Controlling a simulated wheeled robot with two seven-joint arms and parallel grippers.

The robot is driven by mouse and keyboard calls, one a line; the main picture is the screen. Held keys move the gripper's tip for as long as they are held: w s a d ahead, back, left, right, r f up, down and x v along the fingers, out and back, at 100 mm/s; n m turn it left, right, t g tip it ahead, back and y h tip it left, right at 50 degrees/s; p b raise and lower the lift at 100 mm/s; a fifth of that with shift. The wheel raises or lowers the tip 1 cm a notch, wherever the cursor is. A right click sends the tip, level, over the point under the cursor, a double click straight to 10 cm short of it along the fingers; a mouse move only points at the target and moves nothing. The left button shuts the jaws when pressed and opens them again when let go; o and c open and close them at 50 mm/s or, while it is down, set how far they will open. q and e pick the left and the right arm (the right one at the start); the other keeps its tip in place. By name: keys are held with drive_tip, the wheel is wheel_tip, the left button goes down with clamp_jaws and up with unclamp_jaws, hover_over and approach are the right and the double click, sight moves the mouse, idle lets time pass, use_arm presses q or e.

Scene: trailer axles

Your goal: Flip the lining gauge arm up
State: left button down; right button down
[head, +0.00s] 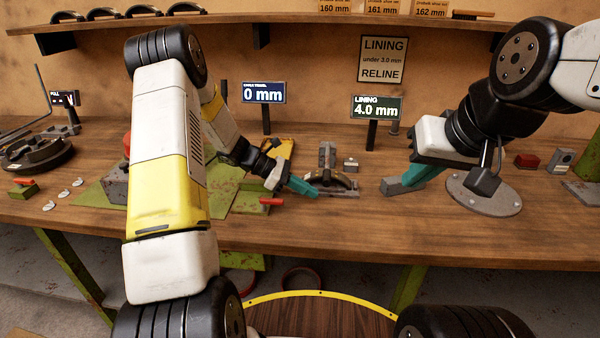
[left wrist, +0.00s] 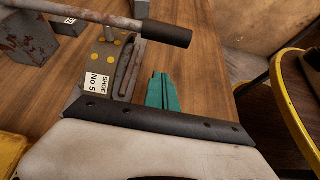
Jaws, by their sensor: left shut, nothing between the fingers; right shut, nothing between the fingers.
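The lining gauge (head: 327,155) stands on the bench in front of the lining display, with a dark curved brake shoe (head: 345,182) at its foot. In the left wrist view a grey metal arm (left wrist: 95,14) with a black grip (left wrist: 166,33) reaches across near the shoe (left wrist: 103,60), which carries a "SHOE No 5" label. My left gripper (head: 303,188) is shut and empty, just left of the shoe; its teal fingers (left wrist: 162,92) are below the black grip in the wrist picture. I cannot tell whether they touch anything. My right gripper (head: 414,178) is shut and empty beside a grey block (head: 393,187).
The lining display (head: 376,107) reads 4.0 mm and another display (head: 263,92) reads 0 mm. A round metal plate (head: 484,195) lies under my right arm. A red-handled tool (head: 271,201) lies left of my left gripper. The bench front is clear.

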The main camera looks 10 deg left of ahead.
sight(327, 164)
use_arm(q)
drive_tip(key=shift+x, duration=1.05)
wheel_tip(327, 164, up, 3)
drive_tip(key=shift+d+f, duration=0.1)
drive_tip(key=shift+d, duration=0.05)
drive_tip(key=shift+d+r, duration=0.15)
drive_tip(key=shift+r, duration=0.5)
drive_tip(key=shift+r, duration=0.1)
